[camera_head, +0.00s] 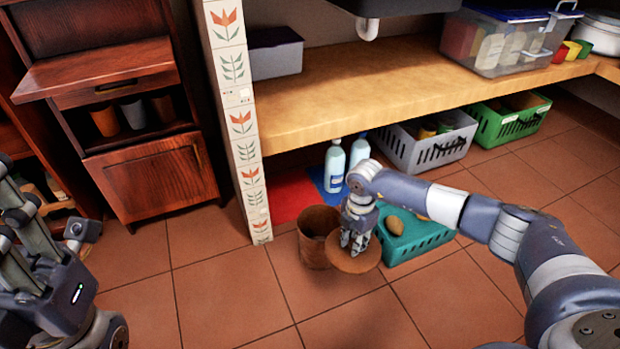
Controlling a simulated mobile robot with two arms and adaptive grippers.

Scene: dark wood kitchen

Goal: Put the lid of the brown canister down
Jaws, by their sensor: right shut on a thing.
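The brown canister (313,243) stands upright on the tiled floor by the tiled post, and its top looks open. Its round brown lid (362,263) is beside it on the right, held roughly flat. My right gripper (353,247) points down and is shut on the lid, at about its middle. The lid overlaps the canister's right edge in the picture; I cannot tell if they touch or how high the lid is above the floor. My left arm shows at the left edge, but its fingertips are not clearly seen.
A teal basket (425,240) with round brown items stands just right of the lid. A wooden shelf (340,95) spans above. The floor (230,300) in front is clear.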

